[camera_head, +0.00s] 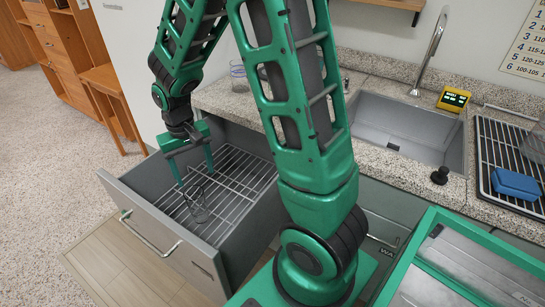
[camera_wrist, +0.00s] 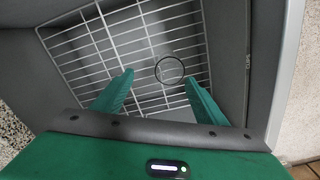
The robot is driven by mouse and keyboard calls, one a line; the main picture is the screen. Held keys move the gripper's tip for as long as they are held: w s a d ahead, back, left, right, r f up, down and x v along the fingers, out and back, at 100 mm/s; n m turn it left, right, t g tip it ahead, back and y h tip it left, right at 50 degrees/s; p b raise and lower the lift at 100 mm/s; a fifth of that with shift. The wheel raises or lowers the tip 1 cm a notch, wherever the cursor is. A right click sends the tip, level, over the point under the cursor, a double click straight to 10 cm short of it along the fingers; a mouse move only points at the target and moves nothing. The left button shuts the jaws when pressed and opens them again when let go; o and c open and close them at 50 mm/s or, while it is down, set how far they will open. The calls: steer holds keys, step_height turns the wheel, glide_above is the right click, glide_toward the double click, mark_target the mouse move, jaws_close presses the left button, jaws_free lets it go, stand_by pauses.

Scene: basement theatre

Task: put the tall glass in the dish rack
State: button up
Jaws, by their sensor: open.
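A clear glass, by its looks the tall glass (camera_head: 197,203), is in the wire dish rack (camera_head: 233,190) inside the pulled-out drawer. In the wrist view its dark round rim (camera_wrist: 169,57) shows against the white wires (camera_wrist: 85,45), near the right fingertip. Its lower part is faint, so I cannot tell how it rests. My gripper (camera_head: 196,172) points down into the drawer just above the glass. Its two green fingers are spread apart and hold nothing; they also show in the wrist view (camera_wrist: 160,82). I cannot tell whether a finger touches the glass.
The grey drawer (camera_head: 190,265) has raised walls around the rack. Another clear glass (camera_head: 239,78) stands on the counter behind my arm. To the right are a sink (camera_head: 400,125), a yellow timer (camera_head: 454,99), a black drying rack (camera_head: 495,150) and a blue sponge (camera_head: 516,184).

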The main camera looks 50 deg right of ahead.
steer(key=s+d+r+m, duration=0.2)
steer(key=s+d+r, duration=0.7)
steer(key=s, duration=0.1)
steer(key=s+d+r+m, duration=0.1)
steer(key=s+d+r, duration=0.1)
steer(key=s, duration=0.6)
steer(key=s+d+r+m, duration=0.1)
steer(key=s+d+r, duration=0.1)
steer(key=s, duration=0.5)
steer(key=shift+s+r, duration=0.15)
steer(key=shift+s, duration=0.25)
steer(key=shift+d, duration=0.1)
steer(key=shift+w+f, duration=0.25)
steer(key=shift+w, duration=0.4)
